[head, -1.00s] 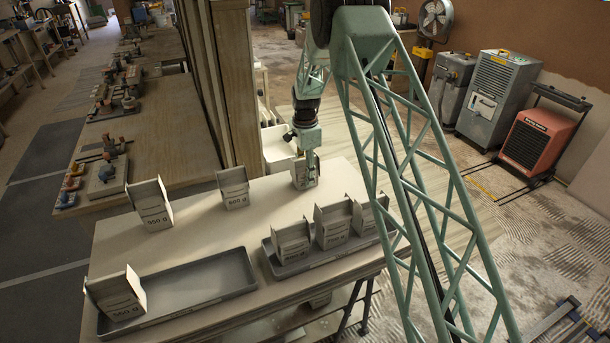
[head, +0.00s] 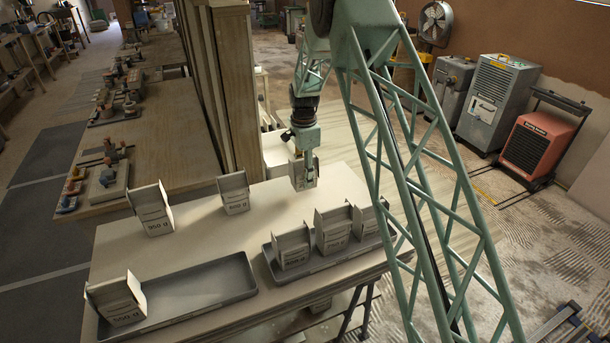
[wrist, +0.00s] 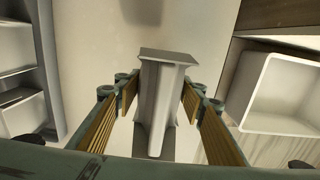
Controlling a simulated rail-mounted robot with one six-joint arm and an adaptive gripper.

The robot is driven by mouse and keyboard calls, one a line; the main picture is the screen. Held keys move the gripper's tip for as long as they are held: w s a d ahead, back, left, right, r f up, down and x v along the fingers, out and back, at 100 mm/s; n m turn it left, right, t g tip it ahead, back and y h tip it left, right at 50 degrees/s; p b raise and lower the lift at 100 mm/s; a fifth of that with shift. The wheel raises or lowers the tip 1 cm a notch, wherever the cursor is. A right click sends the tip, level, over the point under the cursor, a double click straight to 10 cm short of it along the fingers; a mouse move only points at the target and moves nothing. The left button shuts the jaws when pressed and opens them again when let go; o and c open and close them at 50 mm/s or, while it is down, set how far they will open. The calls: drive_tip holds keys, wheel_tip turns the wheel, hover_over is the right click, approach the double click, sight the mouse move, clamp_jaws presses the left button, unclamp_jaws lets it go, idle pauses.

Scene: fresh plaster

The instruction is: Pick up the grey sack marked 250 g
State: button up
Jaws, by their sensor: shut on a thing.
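My gripper (head: 305,177) is shut on a small grey sack (head: 298,171), held upright above the far end of the table (head: 270,205). In the wrist view the sack (wrist: 160,100) stands between the two ribbed finger pads, its flared top edge toward the far side. A soft shadow lies on the table beyond it. The mark on the held sack cannot be read in either view, so I cannot tell its weight from the pictures.
Other marked sacks stand on the table: one at the left (head: 153,213), one near the partition (head: 234,192), one in the left tray (head: 205,283). The right tray (head: 318,265) holds several. A white bin (wrist: 290,92) is right of my gripper in the wrist view.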

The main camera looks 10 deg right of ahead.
drive_tip(key=s+a, duration=0.2)
drive_tip(key=s, duration=0.2)
drive_tip(key=s+a+r, duration=0.1)
drive_tip(key=s+a, duration=0.1)
drive_tip(key=s, duration=0.2)
drive_tip(key=s+a, duration=0.2)
drive_tip(key=s, duration=0.2)
drive_tip(key=shift+s+r+p, duration=0.2)
drive_tip(key=shift+p, duration=0.1)
idle(0.3)
